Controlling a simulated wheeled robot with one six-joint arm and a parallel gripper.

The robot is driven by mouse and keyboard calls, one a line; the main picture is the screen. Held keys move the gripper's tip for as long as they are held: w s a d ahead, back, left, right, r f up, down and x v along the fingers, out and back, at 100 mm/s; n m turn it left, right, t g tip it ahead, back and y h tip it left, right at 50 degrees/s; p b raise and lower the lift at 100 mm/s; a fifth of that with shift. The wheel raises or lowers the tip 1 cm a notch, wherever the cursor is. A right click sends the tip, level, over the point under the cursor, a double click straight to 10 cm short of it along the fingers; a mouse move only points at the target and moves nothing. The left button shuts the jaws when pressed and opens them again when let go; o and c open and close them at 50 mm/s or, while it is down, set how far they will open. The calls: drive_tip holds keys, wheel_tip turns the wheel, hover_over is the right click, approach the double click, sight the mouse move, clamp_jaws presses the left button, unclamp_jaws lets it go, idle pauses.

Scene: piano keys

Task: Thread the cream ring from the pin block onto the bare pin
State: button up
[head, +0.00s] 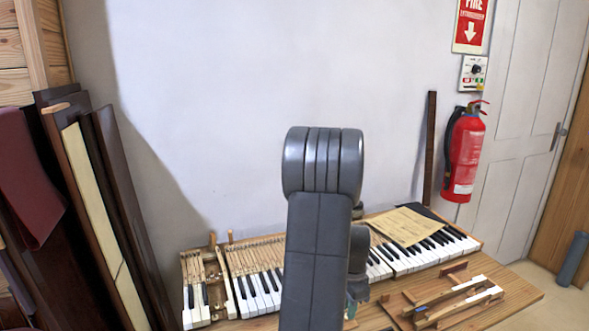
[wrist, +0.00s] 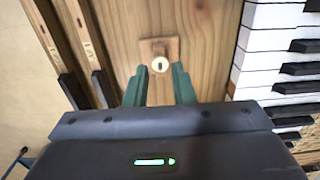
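The cream ring (wrist: 160,65) shows in the wrist view as a small pale disc with a dark centre. It sits at the near edge of the small wooden pin block (wrist: 173,47) on the wooden table. My gripper (wrist: 158,72) has two green fingers, spread apart on either side just below the ring, with nothing between them. I cannot tell whether they are level with it in height. In the head view my arm covers the ring and block, and only a bit of my gripper (head: 352,303) shows beside it. I cannot make out the bare pin in either view.
Piano keys (head: 262,290) lie along the back of the table, and show right of the gripper in the wrist view (wrist: 268,50). Wooden key sticks (wrist: 88,40) lie left of it. A wooden frame (head: 450,305) lies at the right. Bare table surrounds the block.

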drive_tip(key=shift+f+b, duration=0.55)
drive_tip(key=shift+f, duration=0.25)
idle(0.4)
drive_tip(key=shift+c, duration=1.2)
drive_tip(key=shift+r, duration=0.2)
drive_tip(key=shift+r+p, duration=1.05)
drive_tip(key=shift+r, duration=0.25)
drive_tip(key=shift+r, duration=0.1)
wheel_tip(320, 180, up, 6)
drive_tip(key=p, duration=0.4)
